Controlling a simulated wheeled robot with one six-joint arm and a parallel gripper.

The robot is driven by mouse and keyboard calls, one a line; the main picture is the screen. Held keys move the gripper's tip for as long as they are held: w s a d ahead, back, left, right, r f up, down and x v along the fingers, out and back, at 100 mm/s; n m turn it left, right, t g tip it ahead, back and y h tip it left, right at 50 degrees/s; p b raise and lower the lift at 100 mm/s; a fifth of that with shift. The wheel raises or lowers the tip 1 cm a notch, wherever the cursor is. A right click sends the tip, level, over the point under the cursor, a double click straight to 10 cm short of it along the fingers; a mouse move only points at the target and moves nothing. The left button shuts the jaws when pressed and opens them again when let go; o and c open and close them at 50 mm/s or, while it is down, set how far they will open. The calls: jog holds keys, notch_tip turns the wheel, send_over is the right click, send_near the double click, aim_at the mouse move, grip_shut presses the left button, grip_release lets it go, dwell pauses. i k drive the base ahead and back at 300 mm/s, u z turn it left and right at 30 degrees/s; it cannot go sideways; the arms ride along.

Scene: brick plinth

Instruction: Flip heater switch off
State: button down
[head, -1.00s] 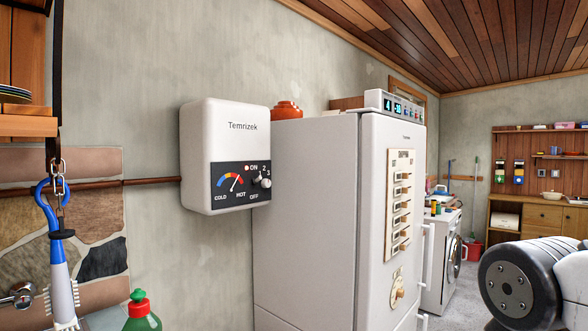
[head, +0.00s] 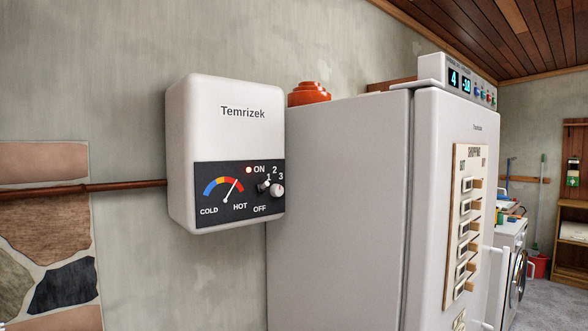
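The heater (head: 228,130) is a white box marked "Temrizek" on the wall, left of the fridge. My gripper is not in view.
A tall white fridge (head: 340,210) stands close on the heater's right, with a display unit and an orange pot (head: 309,94) on top. A brown pipe (head: 90,188) runs along the wall to the heater's left side.

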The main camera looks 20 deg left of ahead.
aim_at(260, 189)
jog(key=u, duration=0.2)
jog(key=i, duration=0.65)
jog(key=u, duration=0.75)
jog(key=i, duration=0.45)
jog(key=u, duration=0.45)
